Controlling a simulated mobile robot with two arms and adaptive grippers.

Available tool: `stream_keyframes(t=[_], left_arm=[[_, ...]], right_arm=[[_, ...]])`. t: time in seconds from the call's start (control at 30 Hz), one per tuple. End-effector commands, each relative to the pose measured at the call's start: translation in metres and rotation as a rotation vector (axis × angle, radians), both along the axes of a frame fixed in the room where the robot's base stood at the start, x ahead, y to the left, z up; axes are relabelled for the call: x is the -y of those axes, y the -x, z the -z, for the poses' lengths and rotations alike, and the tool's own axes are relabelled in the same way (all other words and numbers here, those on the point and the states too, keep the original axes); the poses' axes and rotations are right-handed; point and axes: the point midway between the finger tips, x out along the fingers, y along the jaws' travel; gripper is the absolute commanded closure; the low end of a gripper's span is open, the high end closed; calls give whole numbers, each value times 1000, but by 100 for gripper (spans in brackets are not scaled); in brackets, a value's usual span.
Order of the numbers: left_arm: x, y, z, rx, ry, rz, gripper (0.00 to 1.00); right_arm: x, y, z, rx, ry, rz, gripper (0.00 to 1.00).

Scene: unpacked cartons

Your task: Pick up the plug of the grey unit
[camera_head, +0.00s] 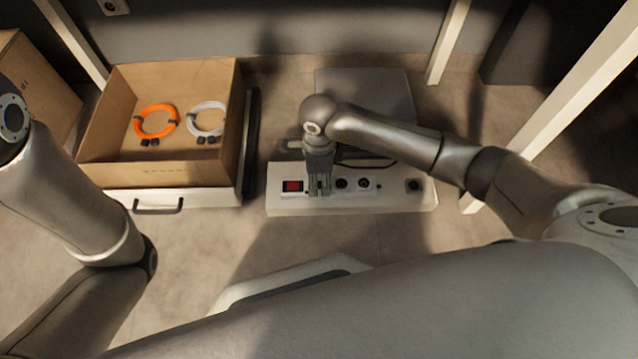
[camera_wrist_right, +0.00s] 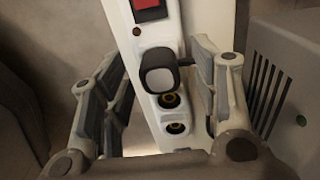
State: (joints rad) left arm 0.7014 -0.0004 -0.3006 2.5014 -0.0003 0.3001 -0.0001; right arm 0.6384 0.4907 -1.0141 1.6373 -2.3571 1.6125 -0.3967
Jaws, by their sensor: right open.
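The power strip (camera_head: 328,187) lies on a long white base on the floor, with a red switch at its left end. In the right wrist view a dark plug with a pale end face (camera_wrist_right: 159,72) sits on the strip (camera_wrist_right: 152,35), between the red switch and two empty sockets. A dark cord leaves it toward the grey unit (camera_wrist_right: 291,80), which also shows behind the strip in the head view (camera_head: 368,90). My right gripper (camera_head: 319,188) points down over the strip. Its fingers (camera_wrist_right: 158,78) are open, one either side of the plug. My left gripper is out of view.
An open cardboard box (camera_head: 160,172) with an orange cable coil (camera_head: 156,107) and a white one (camera_head: 193,119) stands left of the strip. Another dark plug or socket (camera_head: 413,185) is at the base's right end. White legs rise behind and right. Floor in front is partly clear.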

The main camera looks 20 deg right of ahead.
Motion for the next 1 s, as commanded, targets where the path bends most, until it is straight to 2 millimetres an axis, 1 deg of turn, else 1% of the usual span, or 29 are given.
stream_keyframes(t=[0.2, 0.23, 0.63, 0.87, 1.0], left_arm=[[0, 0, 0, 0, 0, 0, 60], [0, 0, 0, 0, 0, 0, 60], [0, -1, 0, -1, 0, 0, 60], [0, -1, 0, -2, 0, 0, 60], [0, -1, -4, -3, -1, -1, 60]], right_arm=[[0, 0, 0, 1, -1, 0, 45], [0, 0, 0, 1, -1, 0, 46], [0, 0, 0, 0, -1, 0, 97], [0, 0, 0, 1, -1, 0, 99], [0, 0, -4, 1, -1, 0, 99]])
